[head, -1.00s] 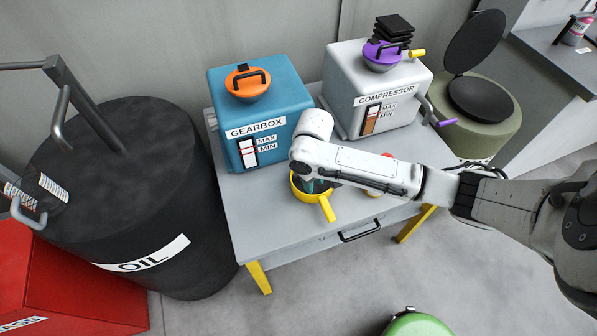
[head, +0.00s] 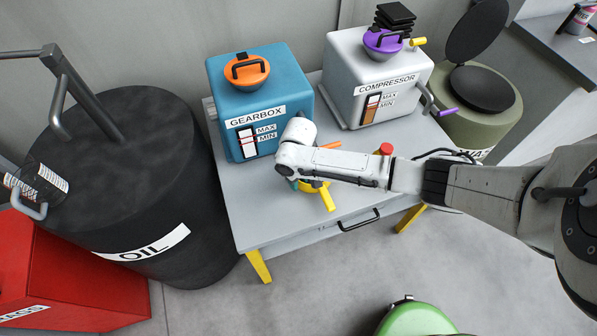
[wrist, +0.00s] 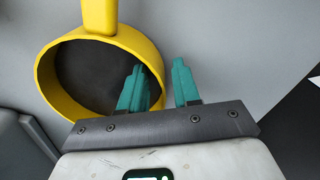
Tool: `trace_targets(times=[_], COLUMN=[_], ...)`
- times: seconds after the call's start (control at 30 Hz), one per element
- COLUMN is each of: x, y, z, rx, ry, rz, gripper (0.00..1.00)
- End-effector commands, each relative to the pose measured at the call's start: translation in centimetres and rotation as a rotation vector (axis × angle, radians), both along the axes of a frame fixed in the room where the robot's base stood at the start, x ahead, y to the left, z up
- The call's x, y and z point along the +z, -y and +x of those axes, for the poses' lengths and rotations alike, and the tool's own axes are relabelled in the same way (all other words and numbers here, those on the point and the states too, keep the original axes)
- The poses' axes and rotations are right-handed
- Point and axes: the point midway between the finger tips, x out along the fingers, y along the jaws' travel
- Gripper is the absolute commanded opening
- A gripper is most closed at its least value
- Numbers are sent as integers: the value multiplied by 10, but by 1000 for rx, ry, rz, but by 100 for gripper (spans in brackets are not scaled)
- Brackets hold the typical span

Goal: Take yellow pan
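The yellow pan (head: 327,199) sits on the grey table in the head view, partly hidden under my arm, its handle pointing toward the table's front. In the wrist view the yellow pan (wrist: 47,83) shows its round rim and dark inside, with the handle at the top. My gripper (wrist: 159,66) is open, with two teal fingers apart. In that view one finger overlaps the pan's inside and the other is outside the rim, with the pan wall between them. I cannot tell whether they touch it. In the head view the fingers are mostly hidden behind my wrist.
The grey table (head: 285,225) also bears a blue gearbox box (head: 280,95), a white compressor box (head: 350,75) and a red-topped item (head: 386,149) beside my arm. A black oil barrel (head: 110,170) stands left. The table's front strip is clear.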

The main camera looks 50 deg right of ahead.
Motion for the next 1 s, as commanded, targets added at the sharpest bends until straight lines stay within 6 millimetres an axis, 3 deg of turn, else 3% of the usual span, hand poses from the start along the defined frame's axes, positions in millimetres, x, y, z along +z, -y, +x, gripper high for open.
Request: trace_targets(times=[0.2,0.47,0.8,1.0], x=[-12,-13,-12,-12], y=[0,0,0,0], z=[0,0,0,0], rx=[1,1,1,1], ry=[-1,0,0,0], rz=[-1,0,0,0], gripper=[32,32,0,0])
